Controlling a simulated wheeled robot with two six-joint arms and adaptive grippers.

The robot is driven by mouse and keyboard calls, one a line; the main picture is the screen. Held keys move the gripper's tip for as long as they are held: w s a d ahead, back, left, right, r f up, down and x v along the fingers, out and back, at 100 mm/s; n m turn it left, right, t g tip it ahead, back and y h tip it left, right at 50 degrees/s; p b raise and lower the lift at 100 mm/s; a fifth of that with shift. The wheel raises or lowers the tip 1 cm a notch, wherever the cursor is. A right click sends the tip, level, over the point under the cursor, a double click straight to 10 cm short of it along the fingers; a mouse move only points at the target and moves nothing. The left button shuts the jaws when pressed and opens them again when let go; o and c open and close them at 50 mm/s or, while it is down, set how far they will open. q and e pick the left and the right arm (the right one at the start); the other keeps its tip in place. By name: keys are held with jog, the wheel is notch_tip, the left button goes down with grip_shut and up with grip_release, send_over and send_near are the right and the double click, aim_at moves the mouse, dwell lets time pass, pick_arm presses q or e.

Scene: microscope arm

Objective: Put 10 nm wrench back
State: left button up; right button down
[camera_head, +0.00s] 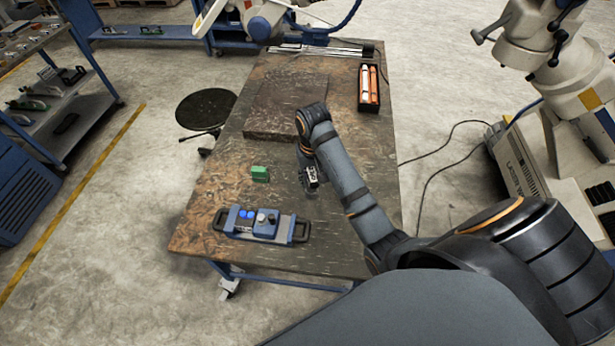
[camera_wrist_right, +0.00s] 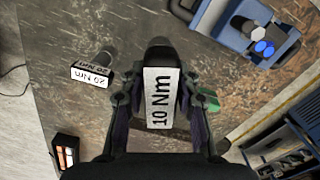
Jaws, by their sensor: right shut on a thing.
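My right gripper (camera_head: 309,174) is over the table, right of a green block. In the right wrist view, my right gripper (camera_wrist_right: 158,112) is shut on the 10 Nm wrench (camera_wrist_right: 160,97). Its dark head and white label, printed "10 Nm", face the camera; the rest is hidden. A second wrench (camera_wrist_right: 91,74), with a white label reading "20 Nm", lies on the table left of the gripper in that view. I cannot pick it out in the head view. My left gripper is not in view.
A blue case with handles (camera_head: 240,222) sits near the table's front edge. The green block (camera_head: 260,174) stands behind it. A dark box of orange and white tubes (camera_head: 369,103) and a dark flat plate (camera_head: 287,100) are farther back. A stool (camera_head: 206,109) stands left of the table.

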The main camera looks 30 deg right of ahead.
jog(key=w+d+f, duration=0.1)
jog(key=w+f, duration=0.2)
jog(key=f, duration=0.1)
jog(key=w+d+f+b, duration=0.1)
jog(key=w+f, duration=0.3)
jog(key=w+d+f+b, duration=0.1)
jog(key=w+f, duration=0.3)
jog(key=shift+w+d+f, duration=0.1)
jog(key=shift+w+d, duration=0.05)
jog(key=shift+w, duration=0.1)
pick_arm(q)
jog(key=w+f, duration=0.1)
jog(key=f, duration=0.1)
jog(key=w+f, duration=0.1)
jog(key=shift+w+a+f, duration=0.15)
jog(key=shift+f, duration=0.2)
pick_arm(e)
jog(key=c, duration=1)
grip_release()
jog(key=shift+f, duration=0.1)
pick_arm(q)
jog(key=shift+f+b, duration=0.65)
jog(key=shift+b, duration=0.1)
pick_arm(e)
notch_tip(320, 180, up, 12)
jog(key=shift+r, duration=0.15)
